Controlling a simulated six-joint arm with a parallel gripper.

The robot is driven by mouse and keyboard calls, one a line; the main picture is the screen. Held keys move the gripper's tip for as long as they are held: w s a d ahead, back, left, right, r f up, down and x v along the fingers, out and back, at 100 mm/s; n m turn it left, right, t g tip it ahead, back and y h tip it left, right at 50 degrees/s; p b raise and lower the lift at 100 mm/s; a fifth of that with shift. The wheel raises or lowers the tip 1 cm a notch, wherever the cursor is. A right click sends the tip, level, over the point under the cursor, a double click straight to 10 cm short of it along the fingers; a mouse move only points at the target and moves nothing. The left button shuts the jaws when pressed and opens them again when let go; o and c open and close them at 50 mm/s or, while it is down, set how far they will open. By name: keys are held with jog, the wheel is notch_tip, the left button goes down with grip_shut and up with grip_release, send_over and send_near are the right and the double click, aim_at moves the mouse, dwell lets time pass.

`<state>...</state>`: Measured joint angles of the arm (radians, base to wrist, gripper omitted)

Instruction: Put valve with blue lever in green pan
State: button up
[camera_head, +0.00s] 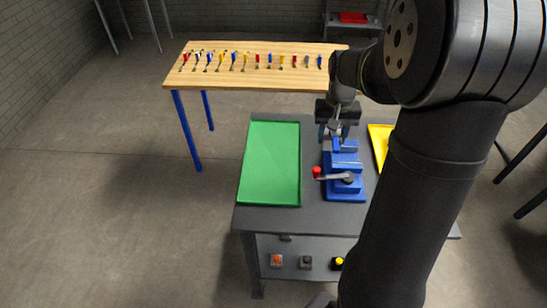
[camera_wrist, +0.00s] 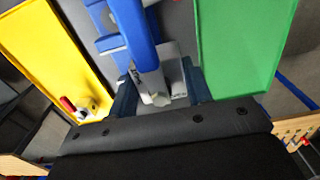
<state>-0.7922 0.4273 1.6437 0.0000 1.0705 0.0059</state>
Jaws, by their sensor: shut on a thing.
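My gripper (camera_head: 337,128) is over the far end of the blue vise, and its fingers also show in the wrist view (camera_wrist: 160,88). It is shut on a grey metal valve (camera_wrist: 153,84) with a long blue lever (camera_wrist: 136,32), which points up in the wrist view. Whether the valve touches the vise I cannot tell. The green pan (camera_head: 270,165) lies flat and empty on the grey bench, left of my gripper; in the wrist view the pan (camera_wrist: 240,40) is on the right.
The blue vise (camera_head: 345,188) has a red-knobbed handle towards the green pan. A yellow pan (camera_head: 379,138) is at right, partly behind my arm; a red-handled valve (camera_wrist: 85,110) shows at its end. Several coloured-lever valves line the wooden table (camera_head: 215,78) behind.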

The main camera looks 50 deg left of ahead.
send_over(271, 172)
notch_tip(271, 172, down, 2)
jog(key=f, duration=0.1)
notch_tip(271, 172, down, 9)
jog(key=shift+f, duration=0.2)
jog(key=shift+d, duration=0.1)
jog(key=shift+f, duration=0.2)
jog(key=o, duration=1.3)
notch_tip(271, 172, up, 12)
jog(key=shift+r, duration=0.2)
